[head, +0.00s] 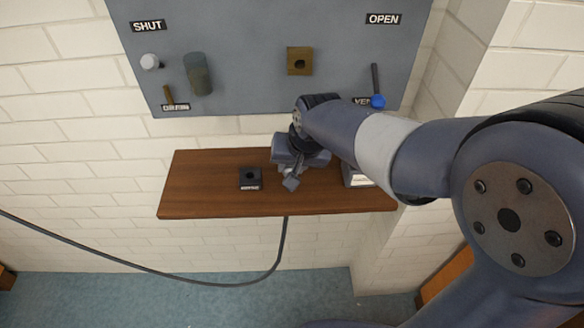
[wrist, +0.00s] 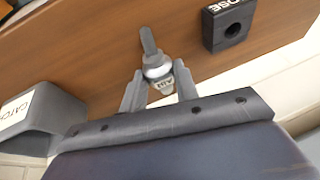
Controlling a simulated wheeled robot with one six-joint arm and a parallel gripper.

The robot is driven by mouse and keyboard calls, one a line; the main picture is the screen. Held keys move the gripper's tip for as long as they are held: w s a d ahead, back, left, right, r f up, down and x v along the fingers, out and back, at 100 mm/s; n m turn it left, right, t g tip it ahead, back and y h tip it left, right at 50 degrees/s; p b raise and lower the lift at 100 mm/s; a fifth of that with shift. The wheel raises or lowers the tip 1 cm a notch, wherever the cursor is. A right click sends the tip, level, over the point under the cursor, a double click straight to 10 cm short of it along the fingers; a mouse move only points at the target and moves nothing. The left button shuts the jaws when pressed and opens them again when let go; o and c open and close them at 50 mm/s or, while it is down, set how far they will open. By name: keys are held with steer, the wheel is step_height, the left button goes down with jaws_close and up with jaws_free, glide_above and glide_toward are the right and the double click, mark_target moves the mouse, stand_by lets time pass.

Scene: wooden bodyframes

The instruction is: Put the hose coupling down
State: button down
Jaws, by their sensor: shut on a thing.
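The hose coupling (wrist: 158,70) is a small grey metal piece with a pale label, seen between the two fingers of my gripper (wrist: 159,85) in the wrist view. A dark grey stem extends from it, over the brown shelf. My gripper (head: 290,172) is shut on the coupling above the shelf's middle in the head view, where my wrist hides most of it. I cannot tell whether the coupling touches the shelf. A dark block with a round hole (wrist: 232,22), marked HOSE, sits apart from the coupling; it also shows in the head view (head: 250,179), left of my gripper.
The wooden shelf (head: 205,190) has free room at its left. A grey bin marked CATCH (wrist: 40,112) stands on the other side of my gripper. A dark hose (head: 180,278) hangs below the shelf. A grey panel (head: 240,75) with knobs and levers is above.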

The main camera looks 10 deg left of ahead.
steer(key=shift+f, duration=0.45)
steer(key=shift+f, duration=0.15)
steer(key=c, duration=1.1)
jaws_free()
steer(key=shift+r, duration=0.25)
steer(key=p+v, duration=0.1)
steer(key=v, duration=1)
steer(key=shift+s+d+r, duration=0.15)
steer(key=shift+d+r, duration=0.05)
steer(key=shift+r, duration=0.15)
